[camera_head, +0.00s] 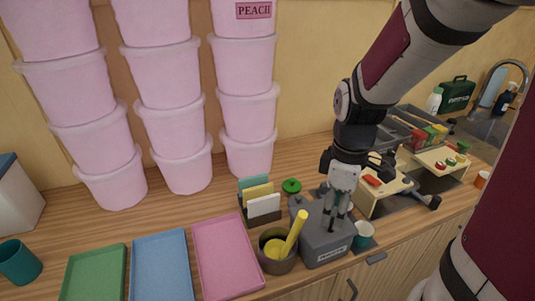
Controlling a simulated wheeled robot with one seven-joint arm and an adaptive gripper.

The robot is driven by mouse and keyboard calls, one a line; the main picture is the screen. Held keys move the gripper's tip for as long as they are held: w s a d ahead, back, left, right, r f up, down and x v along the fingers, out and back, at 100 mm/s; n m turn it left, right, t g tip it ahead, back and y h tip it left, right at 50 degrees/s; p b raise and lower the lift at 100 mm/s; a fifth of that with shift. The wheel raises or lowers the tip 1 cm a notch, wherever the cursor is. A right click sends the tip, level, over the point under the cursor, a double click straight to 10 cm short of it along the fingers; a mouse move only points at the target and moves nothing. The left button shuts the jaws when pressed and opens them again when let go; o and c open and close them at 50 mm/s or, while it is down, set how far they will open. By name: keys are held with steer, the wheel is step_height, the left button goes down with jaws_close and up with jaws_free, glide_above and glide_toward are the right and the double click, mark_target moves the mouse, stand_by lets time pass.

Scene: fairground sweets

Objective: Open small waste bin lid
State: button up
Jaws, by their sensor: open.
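The small waste bin (322,248) is a grey box with a pale label on its front, standing near the counter's front edge. Its grey lid (308,215) shows at the top, partly hidden behind my gripper; I cannot tell whether it is fully closed. My gripper (335,212) points down over the bin's top, with its fingers apart and nothing visible between them. Whether the fingers touch the lid cannot be told from this view.
A card holder (261,210) is behind. Green (95,275), blue (161,268) and pink (226,258) trays lie left. Stacked pink tubs (249,157) line the wall.

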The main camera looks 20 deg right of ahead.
mark_target(333, 221)
steer(key=shift+f, duration=1.6)
jaws_close()
